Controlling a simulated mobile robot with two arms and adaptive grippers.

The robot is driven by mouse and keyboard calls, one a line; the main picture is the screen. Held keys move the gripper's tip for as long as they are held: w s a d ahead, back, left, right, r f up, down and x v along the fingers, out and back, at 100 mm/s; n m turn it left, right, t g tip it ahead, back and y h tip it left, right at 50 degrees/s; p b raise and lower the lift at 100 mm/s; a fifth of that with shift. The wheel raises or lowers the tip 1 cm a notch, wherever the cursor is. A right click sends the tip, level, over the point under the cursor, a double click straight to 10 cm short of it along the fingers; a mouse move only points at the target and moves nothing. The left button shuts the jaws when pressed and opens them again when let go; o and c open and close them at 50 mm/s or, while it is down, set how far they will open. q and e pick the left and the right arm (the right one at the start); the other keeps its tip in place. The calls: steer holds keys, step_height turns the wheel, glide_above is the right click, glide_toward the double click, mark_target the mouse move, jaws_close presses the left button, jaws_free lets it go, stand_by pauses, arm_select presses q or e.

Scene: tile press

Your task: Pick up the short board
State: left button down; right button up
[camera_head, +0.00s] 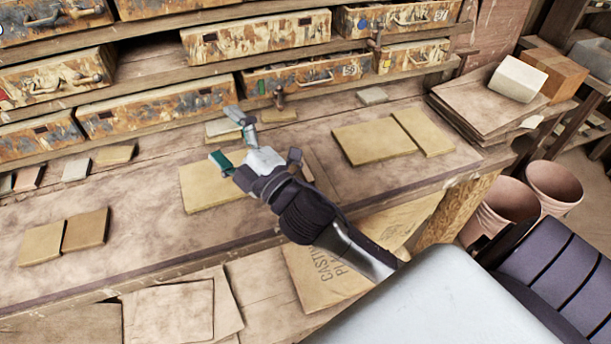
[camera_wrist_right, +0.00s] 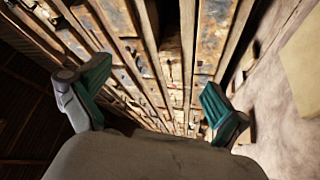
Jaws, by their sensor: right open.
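Several flat yellowish boards lie on the wooden workbench (camera_head: 135,215). A wide board (camera_head: 372,141) and a narrower board (camera_head: 424,132) lie side by side at the right. Two small boards, one (camera_head: 41,244) and another (camera_head: 86,230), lie together at the left. Another board (camera_head: 200,190) lies mid-bench, partly hidden by my right gripper. I cannot tell which is the short board. My right gripper (camera_head: 228,138) is open and empty over the mid-bench board. In the wrist view, its green-padded fingers (camera_wrist_right: 155,88) are apart with nothing between them. My left gripper is not in view.
Worn drawers (camera_head: 256,37) line the back of the bench. Small tiles, such as a pale one (camera_head: 372,96), lie along the back. Stacked sheets (camera_head: 485,105) with a white block (camera_head: 517,78) stand at the right. Pots (camera_head: 553,186) stand below. The bench's left-middle is clear.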

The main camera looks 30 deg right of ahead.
steer(key=a+r+n+g+y, duration=0.4)
steer(key=a+r+n+y, duration=0.3)
steer(key=n+y, duration=0.65)
steer(key=n+g+h, duration=1.6)
steer(key=n+h, duration=0.2)
steer(key=n, duration=0.3)
glide_above(306, 168)
step_height(306, 168, down, 12)
steer(key=shift+n, duration=0.25)
step_height(306, 168, down, 8)
steer(key=shift+s+a+r+p, duration=0.1)
steer(key=shift+a+r+p, duration=0.1)
steer(key=shift+p, duration=0.65)
step_height(306, 168, down, 5)
steer(key=shift+d+r+p, duration=0.1)
steer(key=shift+p, duration=1.05)
steer(key=shift+f, duration=0.35)
steer(key=c, duration=0.9)
steer(key=shift+c, duration=0.7)
